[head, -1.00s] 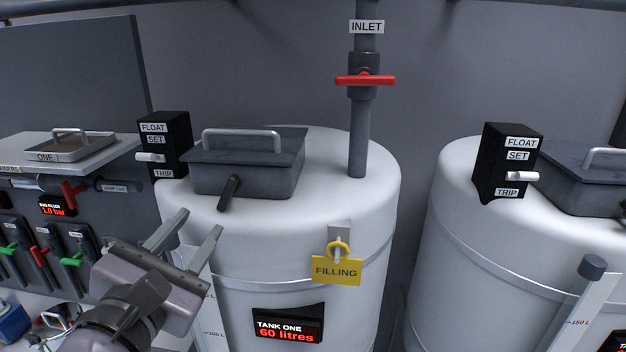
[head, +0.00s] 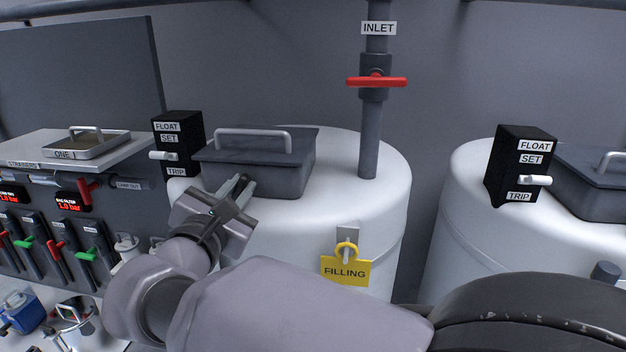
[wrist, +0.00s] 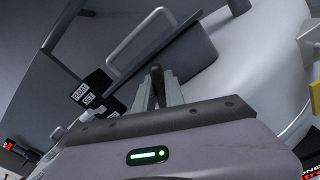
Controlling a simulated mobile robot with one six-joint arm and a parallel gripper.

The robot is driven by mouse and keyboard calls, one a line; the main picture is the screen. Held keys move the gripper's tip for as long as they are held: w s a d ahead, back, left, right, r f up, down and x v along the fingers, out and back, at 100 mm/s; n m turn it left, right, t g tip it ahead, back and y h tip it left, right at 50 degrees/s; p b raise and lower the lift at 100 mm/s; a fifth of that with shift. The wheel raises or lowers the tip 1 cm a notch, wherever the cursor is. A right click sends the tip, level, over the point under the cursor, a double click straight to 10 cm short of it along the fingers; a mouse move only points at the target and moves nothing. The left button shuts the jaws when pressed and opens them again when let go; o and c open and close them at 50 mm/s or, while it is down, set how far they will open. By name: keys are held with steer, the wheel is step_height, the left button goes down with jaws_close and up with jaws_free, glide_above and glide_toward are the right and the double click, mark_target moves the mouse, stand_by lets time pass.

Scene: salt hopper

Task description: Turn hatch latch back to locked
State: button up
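Tank one's hatch (head: 262,165) is a dark grey lid with a light bar handle, and it is down on the white tank. The hatch latch (head: 249,181) is a short dark lever at the hatch's front side. My gripper (head: 238,187) is at the latch, its fingers close together. In the wrist view the latch's dark rounded end (wrist: 156,72) shows between the two fingertips of my gripper (wrist: 157,90), which look closed on it. The fingers hide most of the lever, so its exact angle is hard to tell.
A black FLOAT/SET/TRIP box (head: 178,143) stands just left of the hatch. The inlet pipe (head: 370,135) with a red valve handle (head: 376,82) rises to the right. A yellow FILLING tag (head: 345,271) hangs on the tank front. A second tank (head: 460,220) stands at right.

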steer(key=shift+f+b, duration=0.1)
steer(key=shift+b, duration=0.35)
jaws_close()
steer(key=m+b, duration=0.2)
steer(key=b, duration=0.1)
steer(key=shift+f, duration=0.25)
steer(key=m+b, duration=0.2)
steer(key=b, duration=0.1)
steer(key=m+b, duration=0.1)
steer(key=b, duration=0.2)
steer(key=shift+d+f+m, duration=0.15)
steer(key=shift+m, duration=0.25)
steer(key=m+b, duration=0.3)
steer(key=b, duration=0.1)
steer(key=m+b, duration=0.3)
steer(key=shift+b, duration=0.3)
steer(key=shift+r+m, duration=0.2)
steer(key=shift+m, duration=0.1)
steer(key=o, duration=0.7)
jaws_free()
steer(key=shift+o, duration=0.2)
